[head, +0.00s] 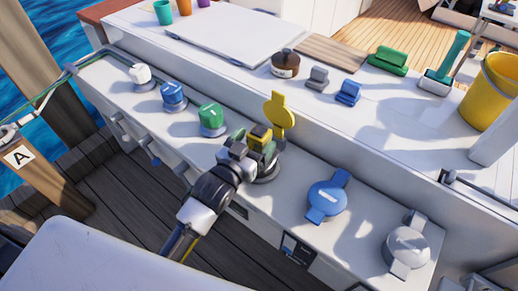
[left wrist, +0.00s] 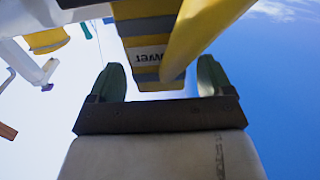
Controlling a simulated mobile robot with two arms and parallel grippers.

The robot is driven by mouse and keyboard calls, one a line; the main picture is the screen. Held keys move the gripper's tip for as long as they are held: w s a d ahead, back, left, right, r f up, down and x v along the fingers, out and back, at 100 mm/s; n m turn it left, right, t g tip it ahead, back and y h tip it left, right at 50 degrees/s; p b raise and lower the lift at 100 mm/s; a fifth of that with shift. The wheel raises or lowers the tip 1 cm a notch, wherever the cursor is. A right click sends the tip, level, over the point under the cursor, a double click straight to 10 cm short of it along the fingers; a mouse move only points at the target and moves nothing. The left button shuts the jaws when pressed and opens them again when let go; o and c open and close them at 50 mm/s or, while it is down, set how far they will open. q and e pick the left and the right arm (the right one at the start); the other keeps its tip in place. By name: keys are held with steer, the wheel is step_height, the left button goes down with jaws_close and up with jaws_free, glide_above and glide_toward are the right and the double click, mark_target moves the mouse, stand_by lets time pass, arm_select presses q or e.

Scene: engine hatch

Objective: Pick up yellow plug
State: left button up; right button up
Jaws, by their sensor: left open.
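The yellow plug (head: 260,133) stands in a round socket (head: 266,173) on the white ledge, beside a raised yellow cap (head: 279,114). My left gripper (head: 254,147) is at the plug, with its greenish fingers on either side of it. In the left wrist view the plug (left wrist: 148,40) shows yellow with grey bands and upside-down lettering. It lies between the two open fingertips (left wrist: 159,82), with gaps at both sides. The raised yellow cap (left wrist: 205,30) slants close by on the right, partly in front of the plug. My right gripper is not in view.
White (head: 140,72), blue (head: 173,94) and green (head: 211,116) plugs stand along the ledge to the left. A blue cap (head: 327,198) and a pale grey cap (head: 408,243) are to the right. The raised counter behind holds a brown jar (head: 285,65) and a yellow bucket (head: 490,92).

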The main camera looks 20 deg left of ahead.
arm_select(q)
steer(key=shift+x, duration=1.25)
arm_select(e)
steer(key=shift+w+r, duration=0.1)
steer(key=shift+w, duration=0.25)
arm_select(q)
steer(key=c, duration=1.4)
steer(key=shift+c, duration=0.5)
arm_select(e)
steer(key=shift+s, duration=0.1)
